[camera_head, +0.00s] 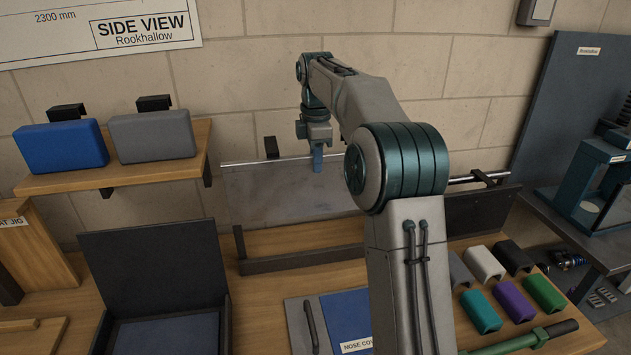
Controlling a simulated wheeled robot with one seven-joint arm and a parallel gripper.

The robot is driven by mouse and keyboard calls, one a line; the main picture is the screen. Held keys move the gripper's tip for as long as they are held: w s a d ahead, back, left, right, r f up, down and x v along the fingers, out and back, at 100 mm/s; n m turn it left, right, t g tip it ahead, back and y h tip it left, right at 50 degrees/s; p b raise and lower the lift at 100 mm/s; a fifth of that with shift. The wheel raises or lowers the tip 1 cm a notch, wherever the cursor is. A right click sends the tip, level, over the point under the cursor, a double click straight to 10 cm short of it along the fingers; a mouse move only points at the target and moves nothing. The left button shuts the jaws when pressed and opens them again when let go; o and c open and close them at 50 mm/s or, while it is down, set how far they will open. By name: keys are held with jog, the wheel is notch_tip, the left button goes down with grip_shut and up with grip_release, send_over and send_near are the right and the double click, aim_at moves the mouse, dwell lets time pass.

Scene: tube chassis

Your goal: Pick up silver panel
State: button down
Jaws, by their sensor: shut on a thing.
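My arm hides the right part of the panel.
A metal rod (243,163) runs along the panel's top. A blue block (62,147) and a grey block (152,136) sit on a wooden shelf at left. An open dark case (155,270) stands front left. Several coloured covers (515,299) lie at right.

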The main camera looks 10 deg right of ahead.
notch_tip(320, 180, up, 10)
jog(key=shift+r+p, duration=0.25)
jog(key=shift+p, duration=0.9)
jog(key=shift+r, duration=0.1)
jog(key=shift+a, duration=0.1)
